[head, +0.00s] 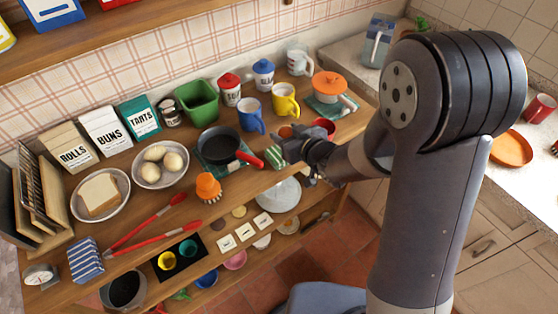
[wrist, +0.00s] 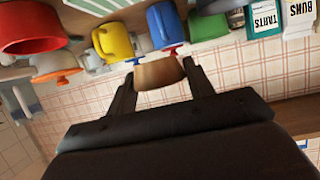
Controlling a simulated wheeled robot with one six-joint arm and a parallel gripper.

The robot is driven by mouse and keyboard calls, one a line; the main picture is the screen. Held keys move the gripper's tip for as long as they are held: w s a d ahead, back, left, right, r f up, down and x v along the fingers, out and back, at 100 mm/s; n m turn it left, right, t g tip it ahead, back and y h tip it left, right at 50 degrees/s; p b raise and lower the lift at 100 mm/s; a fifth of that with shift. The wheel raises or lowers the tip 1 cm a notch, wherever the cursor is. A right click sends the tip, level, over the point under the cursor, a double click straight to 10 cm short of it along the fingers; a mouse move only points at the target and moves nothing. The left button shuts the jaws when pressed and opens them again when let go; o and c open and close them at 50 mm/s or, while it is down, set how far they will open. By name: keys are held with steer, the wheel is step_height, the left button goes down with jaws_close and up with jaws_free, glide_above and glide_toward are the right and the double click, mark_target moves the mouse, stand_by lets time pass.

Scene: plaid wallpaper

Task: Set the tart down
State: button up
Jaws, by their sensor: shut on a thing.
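The tart (wrist: 158,73) is a small tan-brown piece with a rounded edge. In the wrist view it sits between the two fingertips of my gripper (wrist: 160,80), which is shut on it. In the head view my gripper (head: 290,145) is over the right part of the wooden counter (head: 225,192), close to a green-striped cloth. A small orange-brown patch shows by the fingers there; I cannot tell whether it is the tart. The teal TARTS box (head: 139,115) stands at the back of the counter. It also shows upside down in the wrist view (wrist: 264,18).
A yellow mug (head: 285,101), a blue mug (head: 250,116) and a red bowl (head: 322,127) stand near my gripper. A black pan (head: 217,145) with a red handle lies to its left. Plates of eggs (head: 160,162) and bread (head: 100,195) are further left.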

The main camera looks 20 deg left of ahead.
mark_target(279, 158)
steer(key=shift+s+a+r+n+g, duration=0.15)
steer(key=shift+s+a+r, duration=0.05)
steer(key=shift+a+r, duration=0.3)
steer(key=shift+s+a+r+n+g, duration=0.2)
steer(key=shift+a+r, duration=0.15)
steer(key=shift+r, duration=0.2)
steer(key=shift+y, duration=0.3)
steer(key=shift+a+f+p, duration=0.1)
steer(key=shift+f+p, duration=0.35)
steer(key=shift+f, duration=4.4)
steer(key=shift+f+b, duration=0.25)
steer(key=shift+b, duration=0.05)
steer(key=o, duration=0.7)
steer(key=shift+r, duration=0.1)
steer(key=shift+r, duration=0.1)
